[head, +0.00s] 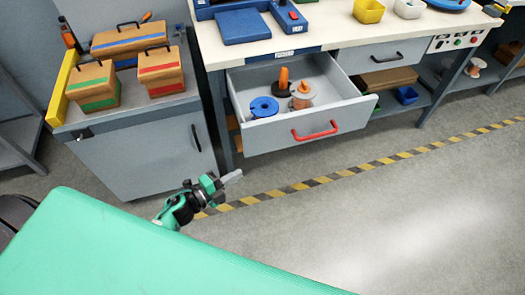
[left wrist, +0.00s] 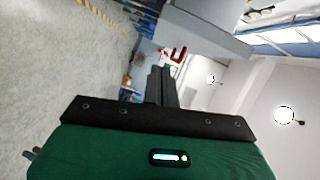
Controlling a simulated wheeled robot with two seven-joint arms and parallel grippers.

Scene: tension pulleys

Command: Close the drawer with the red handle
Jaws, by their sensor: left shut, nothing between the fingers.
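The drawer (head: 262,138) with the red handle (head: 316,131) stands pulled out under the workbench. Its open top shows a blue pulley (head: 264,107), a dark base with an orange post (head: 284,84) and a pale spool-like pulley (head: 302,95) inside. My left gripper (head: 238,174) is shut and empty, below and left of the drawer front, apart from it. In the left wrist view the closed fingers (left wrist: 162,84) point toward the red handle (left wrist: 177,53), which is beyond them. My right gripper is not in view.
A grey cabinet (head: 140,157) with several wooden boxes on top stands left of the drawer. A closed drawer with a black handle (head: 386,58) is to the right. A yellow-black floor stripe (head: 345,172) crosses open floor in front of the bench.

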